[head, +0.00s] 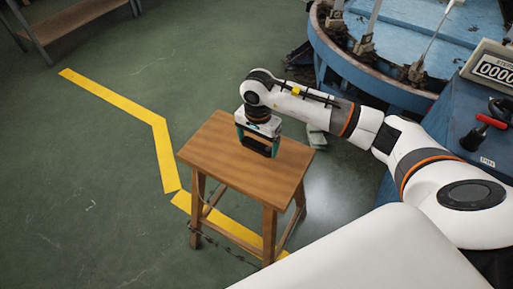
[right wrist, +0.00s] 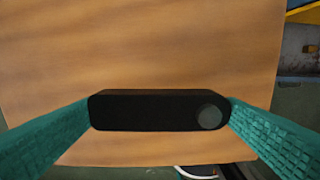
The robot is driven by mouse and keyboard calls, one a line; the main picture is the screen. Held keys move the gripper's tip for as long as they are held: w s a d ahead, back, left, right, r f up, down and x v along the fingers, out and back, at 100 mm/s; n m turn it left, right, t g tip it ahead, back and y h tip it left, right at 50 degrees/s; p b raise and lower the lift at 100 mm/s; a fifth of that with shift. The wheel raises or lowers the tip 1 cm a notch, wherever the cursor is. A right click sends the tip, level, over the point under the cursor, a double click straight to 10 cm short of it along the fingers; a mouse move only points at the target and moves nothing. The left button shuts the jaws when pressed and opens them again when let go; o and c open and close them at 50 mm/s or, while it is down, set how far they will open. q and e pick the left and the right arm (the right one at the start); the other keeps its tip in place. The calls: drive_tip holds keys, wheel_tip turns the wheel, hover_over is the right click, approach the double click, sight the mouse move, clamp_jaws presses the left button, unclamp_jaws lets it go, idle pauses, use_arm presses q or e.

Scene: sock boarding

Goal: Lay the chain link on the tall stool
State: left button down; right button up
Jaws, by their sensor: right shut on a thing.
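The tall stool (head: 215,148) has a square brown wooden top and wooden legs, and it stands on the green floor. My right gripper (head: 257,147) points down over the back right part of the stool top. In the right wrist view its teal fingers are shut on the chain link (right wrist: 150,110), a black bar with a round grey spot at its right end. The wooden top (right wrist: 180,50) fills most of the picture behind it. I cannot tell whether the link touches the wood. My left gripper is not in view.
The rest of the stool top is bare. A blue round machine (head: 345,65) stands behind on the right, with a counter box (head: 492,70) near it. A yellow floor line (head: 115,97) runs past the stool. A shelf (head: 75,22) is at the back left.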

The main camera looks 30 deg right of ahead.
sight(258, 145)
drive_tip(key=shift+f, duration=1.95)
drive_tip(key=shift+f, duration=0.15)
drive_tip(key=o, duration=0.8)
drive_tip(key=shift+o, duration=0.2)
